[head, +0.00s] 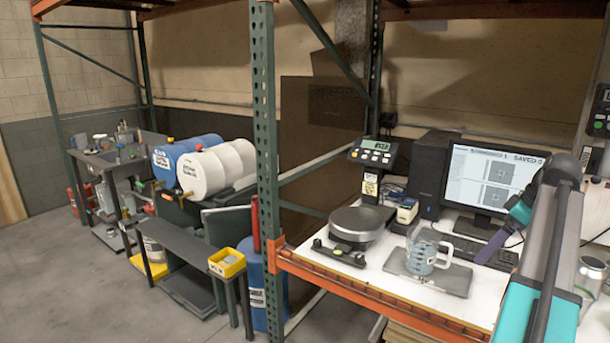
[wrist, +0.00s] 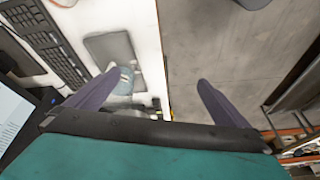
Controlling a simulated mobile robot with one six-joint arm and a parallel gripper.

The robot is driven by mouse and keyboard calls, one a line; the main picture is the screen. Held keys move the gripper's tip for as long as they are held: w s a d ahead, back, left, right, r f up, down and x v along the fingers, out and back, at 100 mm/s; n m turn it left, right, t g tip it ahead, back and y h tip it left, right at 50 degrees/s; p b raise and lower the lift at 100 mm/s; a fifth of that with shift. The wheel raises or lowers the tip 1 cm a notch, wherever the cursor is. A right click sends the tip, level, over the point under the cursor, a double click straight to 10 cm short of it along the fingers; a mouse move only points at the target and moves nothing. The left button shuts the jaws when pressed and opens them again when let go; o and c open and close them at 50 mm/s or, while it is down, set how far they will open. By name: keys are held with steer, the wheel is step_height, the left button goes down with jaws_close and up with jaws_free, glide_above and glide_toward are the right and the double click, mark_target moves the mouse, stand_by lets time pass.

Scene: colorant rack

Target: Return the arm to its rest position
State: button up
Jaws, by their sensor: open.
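My gripper (wrist: 158,78) is open in the wrist view, its two purple fingers spread wide with nothing between them. Table edge and grey floor show beyond the gap. A clear jug (head: 421,258) with bluish-grey contents stands upright on a grey mat (head: 453,282), apart from my gripper. The jug also shows partly behind the left finger in the wrist view (wrist: 125,79).
A scale (head: 357,225) stands on the white bench left of the jug. The monitor (head: 490,180), keyboard (head: 490,252) and a metal can (head: 592,272) are near my arm. A green rack post (head: 265,130) stands left. Open floor (head: 90,290) lies at the far left.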

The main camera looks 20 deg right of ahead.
steer(key=w+a+f+n+g+y+b, duration=0.15)
steer(key=w+a+f, duration=0.25)
steer(key=a+f, duration=0.55)
steer(key=w+a+f+n+g+y+b, duration=0.15)
steer(key=w+a+f, duration=0.25)
steer(key=a+f, duration=0.55)
steer(key=w+a+f+n+g+y+b, duration=0.15)
steer(key=w+a+f, duration=0.4)
steer(key=f, duration=0.75)
steer(key=s+a+f+g, duration=0.2)
steer(key=s+a+f, duration=0.1)
steer(key=a+f, duration=0.85)
steer(key=s+a+f+g+h+b, duration=0.1)
steer(key=s+a+f+g, duration=0.1)
steer(key=s+a+f, duration=0.6)
steer(key=s+a+f+g+h+b, duration=0.2)
steer(key=s+a+f, duration=0.3)
steer(key=f, duration=0.6)
steer(key=s+a+f+m+t+h+b, duration=0.1)
steer(key=s+a+f+m+h, duration=0.2)
steer(key=s+f+m, duration=0.5)
steer(key=shift+s+a+f, duration=0.45)
steer(key=shift+s+f, duration=1.8)
steer(key=shift+s, duration=0.95)
